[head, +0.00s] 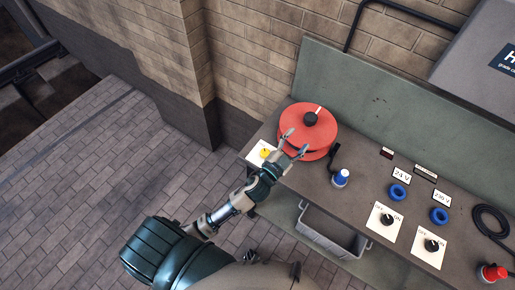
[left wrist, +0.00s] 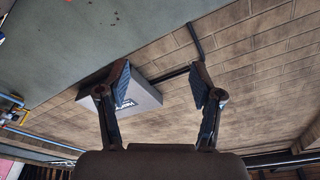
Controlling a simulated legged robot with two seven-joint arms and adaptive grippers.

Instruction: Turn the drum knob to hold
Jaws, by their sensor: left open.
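The red drum (head: 322,139) stands at the left end of the bench, against the green-grey backboard. The black drum knob (head: 310,119) sits on its top, with a white mark pointing toward the backboard. My left gripper (head: 296,142) is open and empty at the drum's near side, its fingertips short of the knob in the picture. I cannot tell whether they touch the drum. In the left wrist view the open fingers (left wrist: 160,82) have nothing between them; drum and knob do not show there. My right gripper is not in view.
A yellow knob (head: 265,153) on a white plate lies left of the gripper. A blue-and-white plug (head: 341,178) stands right of the drum. Blue sockets and two black switches (head: 387,219) are farther right. A grey bin (head: 330,236) is below the bench edge.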

